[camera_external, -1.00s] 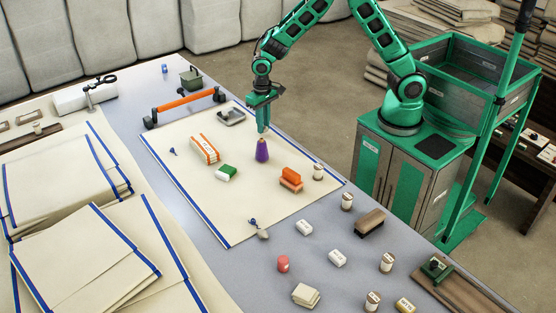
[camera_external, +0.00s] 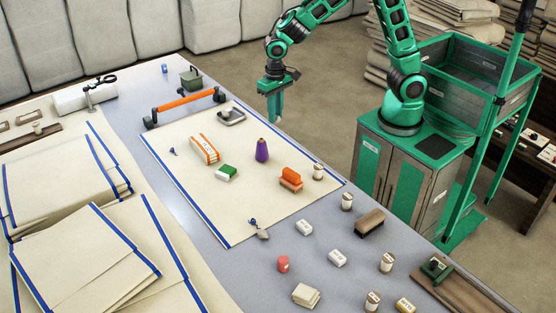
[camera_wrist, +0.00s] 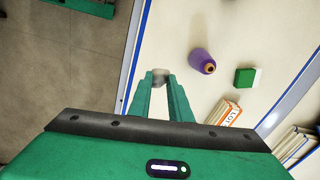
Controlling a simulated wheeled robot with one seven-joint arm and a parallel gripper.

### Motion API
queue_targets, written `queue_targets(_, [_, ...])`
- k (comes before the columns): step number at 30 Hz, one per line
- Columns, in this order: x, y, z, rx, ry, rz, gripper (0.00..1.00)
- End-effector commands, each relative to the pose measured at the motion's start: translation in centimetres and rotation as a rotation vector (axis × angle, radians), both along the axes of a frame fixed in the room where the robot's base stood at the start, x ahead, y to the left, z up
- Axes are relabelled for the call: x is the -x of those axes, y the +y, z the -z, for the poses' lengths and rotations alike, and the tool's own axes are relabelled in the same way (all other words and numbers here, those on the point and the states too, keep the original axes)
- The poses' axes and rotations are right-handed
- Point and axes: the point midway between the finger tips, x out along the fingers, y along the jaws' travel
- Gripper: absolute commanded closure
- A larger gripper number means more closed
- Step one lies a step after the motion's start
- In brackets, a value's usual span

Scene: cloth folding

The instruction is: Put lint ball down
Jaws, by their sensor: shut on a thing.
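My gripper (camera_external: 275,117) hangs in the air over the far right edge of the cream cloth (camera_external: 210,205), close to the table's edge. In the wrist view my gripper (camera_wrist: 160,84) is shut on a small greyish lint ball (camera_wrist: 160,75), held at its fingertips. The lint ball is too small to make out in the external view. The wrist view shows the cloth's blue border (camera_wrist: 130,75) just left of the fingers. The purple thread cone (camera_external: 262,150) stands upright on the cloth, apart from my gripper.
On the cloth lie an orange-striped packet (camera_external: 205,149), a green-and-white block (camera_external: 226,174), an orange brush (camera_external: 291,180) and a metal tray (camera_external: 231,116). An orange-handled bar (camera_external: 187,105) stands behind. Several small items lie on the table in front. The floor is beyond the table's edge.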

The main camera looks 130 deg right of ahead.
Motion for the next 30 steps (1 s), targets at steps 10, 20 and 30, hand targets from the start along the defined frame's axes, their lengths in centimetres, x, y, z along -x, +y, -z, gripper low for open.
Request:
queue_targets(10, [-2.5, -10.3, -0.2, 0.003, -0.021, 0.108, 1.0])
queue_targets(20, [-2.8, -14.9, 0.0, -0.002, -0.034, 0.151, 1.0])
queue_targets(30, [-2.0, -21.1, 3.8, -0.003, -0.034, 0.151, 1.0])
